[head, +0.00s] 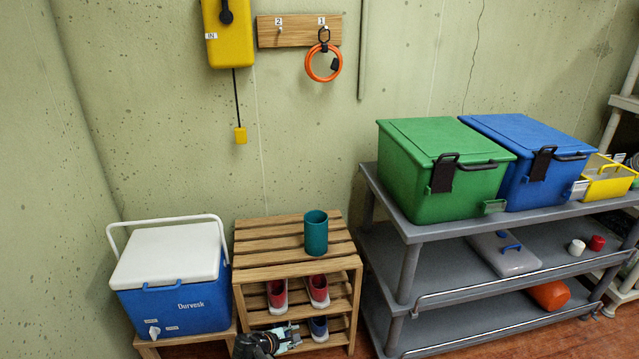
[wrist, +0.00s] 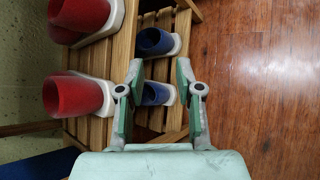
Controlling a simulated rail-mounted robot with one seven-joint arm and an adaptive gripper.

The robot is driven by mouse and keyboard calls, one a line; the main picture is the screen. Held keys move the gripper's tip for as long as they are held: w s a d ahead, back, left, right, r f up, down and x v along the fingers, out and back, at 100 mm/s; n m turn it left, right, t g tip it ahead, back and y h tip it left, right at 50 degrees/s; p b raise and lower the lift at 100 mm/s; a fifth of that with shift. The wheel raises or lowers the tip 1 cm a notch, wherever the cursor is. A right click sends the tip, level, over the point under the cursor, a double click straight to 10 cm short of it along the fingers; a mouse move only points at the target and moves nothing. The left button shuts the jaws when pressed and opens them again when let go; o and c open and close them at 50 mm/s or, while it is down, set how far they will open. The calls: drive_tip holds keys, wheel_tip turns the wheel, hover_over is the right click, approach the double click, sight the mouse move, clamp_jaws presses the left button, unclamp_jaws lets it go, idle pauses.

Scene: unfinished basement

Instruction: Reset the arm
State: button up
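My gripper (head: 287,338) is low in front of the wooden slatted rack (head: 283,258), at the height of its lower shelves. In the wrist view my gripper (wrist: 162,95) has its two green-padded fingers spread apart, with nothing between them. Beyond the fingers are blue shoes (wrist: 156,42) on a lower shelf. Red shoes (wrist: 79,14) stand on the shelf above, to the left in the wrist view. In the head view, one blue shoe (head: 318,328) shows just right of my gripper; the other is not visible there.
A teal cup (head: 316,233) stands on the rack's top. A blue cooler (head: 177,283) sits left on a wooden stand. A grey shelf cart (head: 440,287) with green (head: 440,170) and blue (head: 525,160) bins stands right. The wooden floor (wrist: 262,90) is clear beside the rack.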

drive_tip(key=s+d+r+m+g+y, duration=0.1)
drive_tip(key=s+d+m+g+y, duration=0.15)
drive_tip(key=s+d+m, duration=0.5)
drive_tip(key=s+d+r+m+g+y, duration=0.1)
drive_tip(key=s+d+m+g+y, duration=0.3)
drive_tip(key=d, duration=0.6)
drive_tip(key=s+d+r+m+g, duration=0.2)
drive_tip(key=s+d+m, duration=0.1)
drive_tip(key=d+m, duration=0.5)
drive_tip(key=s+f+g, duration=0.3)
drive_tip(key=s+f, duration=0.2)
drive_tip(key=s, duration=0.6)
drive_tip(key=s+f+g, duration=0.3)
drive_tip(key=s+f, duration=0.2)
drive_tip(key=s, duration=0.6)
drive_tip(key=s+f+g, duration=0.3)
drive_tip(key=s+f, duration=0.2)
drive_tip(key=s, duration=0.6)
drive_tip(key=w+r+t+p, duration=0.2)
drive_tip(key=w+r+p, duration=0.1)
drive_tip(key=r+p, duration=1.3)
drive_tip(key=p, duration=0.3)
drive_tip(key=shift+w+d+p, duration=0.2)
drive_tip(key=shift+p, duration=0.1)
drive_tip(key=shift+n+t, duration=0.25)
